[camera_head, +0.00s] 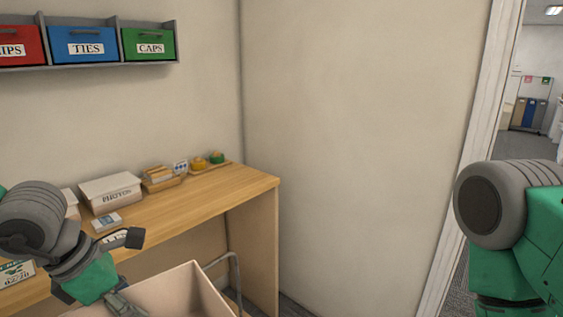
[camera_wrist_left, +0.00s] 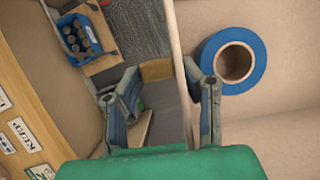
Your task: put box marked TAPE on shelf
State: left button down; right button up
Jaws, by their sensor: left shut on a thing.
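An open beige box (camera_head: 185,290) is at the bottom of the head view, in front of the bench; no TAPE marking shows on the part I see. In the left wrist view a blue ring-shaped roll (camera_wrist_left: 209,62) lies inside beige walls at the right. My left gripper (camera_head: 125,303) is at the box's left side in the head view. In the wrist view its fingers (camera_wrist_left: 166,95) are on either side of the box wall (camera_wrist_left: 176,50), shut on it. A grey shelf (camera_head: 100,66) hangs on the wall at upper left. My right gripper is out of view.
The wooden bench (camera_head: 205,195) holds a white lidded box (camera_head: 110,192) and several small items. Blue (camera_head: 85,44) and green (camera_head: 150,44) bins and a partly cut-off red bin sit on the shelf. A blue crate of bottles (camera_wrist_left: 86,35) shows below. A doorway is at right.

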pick_arm(q)
jog(key=f+m+g, duration=0.1)
jog(key=m, duration=0.2)
jog(key=d+f+m+g, duration=0.1)
jog(key=f+m, duration=0.1)
jog(key=m, duration=0.1)
jog(key=s+d+f+m+g+b, duration=0.1)
jog(key=f+m, duration=0.1)
jog(key=m, duration=0.1)
jog(key=shift+d+f+m+g+h, duration=0.1)
jog(key=shift+m+g+h, duration=0.3)
jog(key=s+f+m+g+y+b, duration=0.2)
jog(key=f+m, duration=0.7)
jog(key=m, duration=0.7)
jog(key=shift+s+a+g+y, duration=0.35)
jog(key=shift+s+g+y, duration=0.25)
jog(key=shift+y, duration=0.6)
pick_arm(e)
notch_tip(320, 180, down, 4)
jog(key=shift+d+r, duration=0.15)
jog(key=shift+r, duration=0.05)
pick_arm(q)
jog(key=shift+w+d, duration=0.1)
jog(key=shift+w, duration=0.05)
